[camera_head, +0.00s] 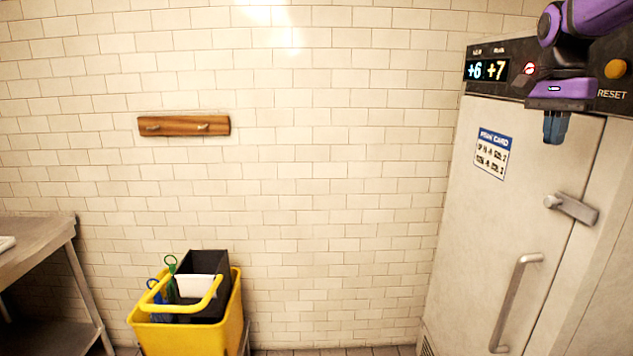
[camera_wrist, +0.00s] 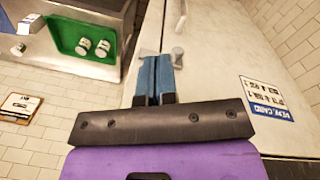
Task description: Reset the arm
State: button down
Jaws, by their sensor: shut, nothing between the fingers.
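My gripper (camera_head: 554,128) is at the upper right in the head view, in front of the top of the pale fridge-like cabinet (camera_head: 520,190). Its blue fingers point down and are together, with nothing between them. In the wrist view my gripper (camera_wrist: 154,72) also shows with its two blue fingers side by side. Behind it the cabinet door (camera_wrist: 222,55) shows with its latch. My purple arm covers part of the cabinet's dark control panel (camera_head: 515,75), which reads +6 and +7 and has an orange button (camera_head: 615,69) marked RESET.
A yellow bucket (camera_head: 140,322) holding a black bin stands on the floor by the tiled wall. A metal table (camera_head: 35,250) is at the left. A wooden peg rail (camera_head: 184,126) hangs on the wall. In the wrist view a green tray (camera_wrist: 65,38) holds two pale cylinders.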

jog(key=s+a+f+n+t, duration=0.2)
jog(key=s+a+f+n, duration=0.1)
jog(key=s, duration=0.5)
jog(key=s+a+f+n+t, duration=0.2)
jog(key=s+a+n, duration=0.3)
jog(key=s, duration=0.3)
jog(key=s+a+f+n+t, duration=0.1)
jog(key=s+a+f+n, duration=0.3)
jog(key=s, duration=0.4)
jog(key=shift+a+t+y, duration=0.15)
jog(key=shift+t+y, duration=0.15)
jog(key=shift+t, duration=0.1)
